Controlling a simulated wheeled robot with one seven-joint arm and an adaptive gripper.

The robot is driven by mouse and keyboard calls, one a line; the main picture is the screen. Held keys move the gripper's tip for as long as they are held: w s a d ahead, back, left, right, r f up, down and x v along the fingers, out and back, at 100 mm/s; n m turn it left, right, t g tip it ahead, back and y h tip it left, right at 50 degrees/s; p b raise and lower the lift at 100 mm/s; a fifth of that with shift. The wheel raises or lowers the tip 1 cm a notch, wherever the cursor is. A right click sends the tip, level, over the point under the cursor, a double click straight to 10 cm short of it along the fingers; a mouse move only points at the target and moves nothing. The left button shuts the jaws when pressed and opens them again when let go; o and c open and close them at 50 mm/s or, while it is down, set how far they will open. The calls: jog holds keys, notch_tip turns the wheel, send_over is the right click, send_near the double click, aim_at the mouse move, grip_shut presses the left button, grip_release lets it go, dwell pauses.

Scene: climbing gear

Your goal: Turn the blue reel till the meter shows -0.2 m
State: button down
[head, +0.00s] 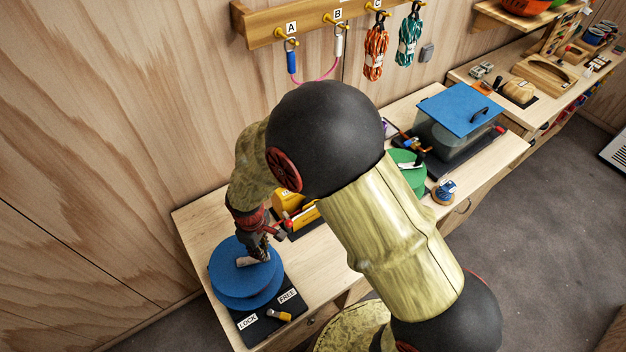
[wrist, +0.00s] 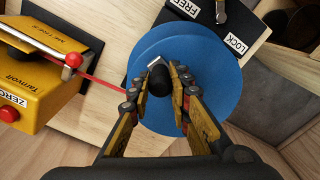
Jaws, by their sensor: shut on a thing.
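The blue reel (head: 240,281) sits on a black base at the near left end of the bench; it fills the middle of the wrist view (wrist: 215,95). My gripper (head: 258,255) is over it, its fingers shut around the reel's dark crank knob (wrist: 159,80). The meter's reading is not visible in either view.
The reel's base has LOCK (head: 248,321) and FREE (head: 287,296) labels and a yellow-tipped lever (head: 279,315). A green reel (head: 411,178) and a blue-lidded clear box (head: 458,117) stand farther along the bench. Ropes hang from a peg rail (head: 309,26) on the wall.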

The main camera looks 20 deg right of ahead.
jog(key=c, duration=1.7)
grip_release()
jog(key=shift+a, duration=0.1)
jog(key=shift+o, duration=0.7)
jog(key=shift+r, duration=0.1)
notch_tip(320, 180, up, 12)
jog(key=s+d+r+m+t+b, duration=0.1)
jog(key=s+d+m+t+b, duration=0.1)
jog(key=s+d+m+b, duration=0.2)
jog(key=s+d+r+m+t+b, duration=0.2)
jog(key=s+d+m+b, duration=0.3)
jog(key=s+d+b, duration=0.4)
jog(key=d+t+b, duration=0.1)
jog(key=d+b, duration=0.3)
jog(key=b, duration=0.2)
jog(key=shift+s+d+t, duration=0.25)
jog(key=shift+d+t, duration=0.05)
